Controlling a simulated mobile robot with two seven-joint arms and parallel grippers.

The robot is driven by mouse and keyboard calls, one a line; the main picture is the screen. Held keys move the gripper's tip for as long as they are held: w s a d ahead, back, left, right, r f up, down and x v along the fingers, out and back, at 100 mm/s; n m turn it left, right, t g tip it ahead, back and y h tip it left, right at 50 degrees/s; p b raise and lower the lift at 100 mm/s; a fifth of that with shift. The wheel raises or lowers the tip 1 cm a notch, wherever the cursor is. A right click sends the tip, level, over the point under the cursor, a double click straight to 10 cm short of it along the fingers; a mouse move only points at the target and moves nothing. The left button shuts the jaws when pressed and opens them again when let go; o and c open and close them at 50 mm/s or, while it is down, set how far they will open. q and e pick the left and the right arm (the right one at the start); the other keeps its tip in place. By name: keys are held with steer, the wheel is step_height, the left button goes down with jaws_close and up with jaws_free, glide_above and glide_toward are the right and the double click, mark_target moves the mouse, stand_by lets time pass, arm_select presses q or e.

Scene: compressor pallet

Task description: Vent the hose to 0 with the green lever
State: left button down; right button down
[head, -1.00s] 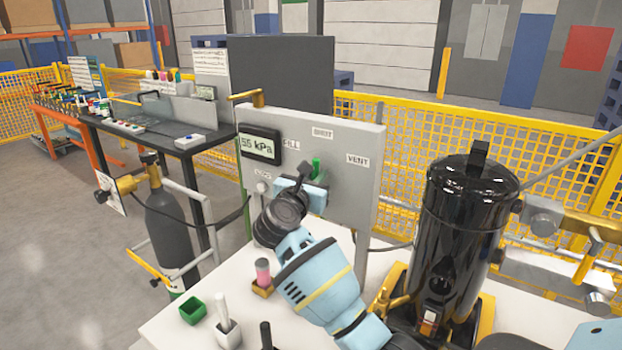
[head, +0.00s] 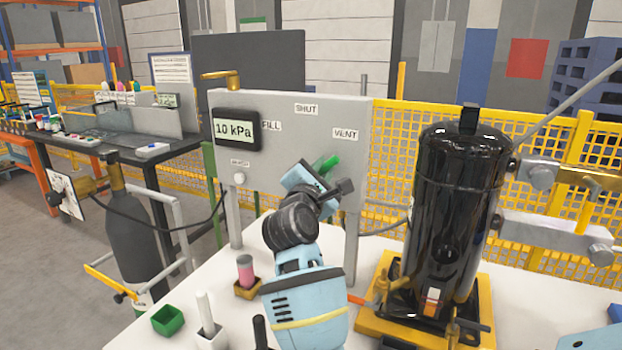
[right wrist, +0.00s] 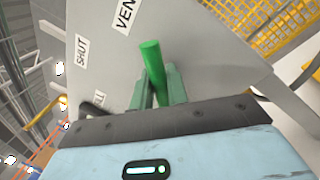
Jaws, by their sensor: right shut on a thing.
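The green lever (head: 328,163) is on the grey panel (head: 285,125), tilted up and right toward the VENT label (head: 345,134). My right gripper (head: 322,178) is shut on the lever. In the right wrist view the green lever (right wrist: 154,72) stands up between the fingers (right wrist: 160,88). The FILL label (head: 271,126) and SHUT label (head: 306,109) are also on the panel. The display (head: 236,129) reads 10 kPa. The lever's base is hidden behind the gripper.
A black compressor (head: 455,205) stands on a yellow base right of the panel. A green box (head: 168,320), a white holder (head: 208,335) and a pink-topped item (head: 245,270) are on the white table. A dark gas cylinder (head: 135,225) stands at left.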

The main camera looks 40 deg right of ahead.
steer(key=shift+s+f+m+b, duration=0.1)
steer(key=shift+f+m+b, duration=0.15)
steer(key=shift+m+b, duration=0.1)
stand_by(0.3)
steer(key=c, duration=1.5)
jaws_free()
steer(key=shift+r, duration=0.1)
steer(key=shift+o, duration=0.2)
steer(key=b+v, duration=0.1)
steer(key=v, duration=0.6)
steer(key=shift+s+a, duration=0.2)
steer(key=shift+a, duration=0.15)
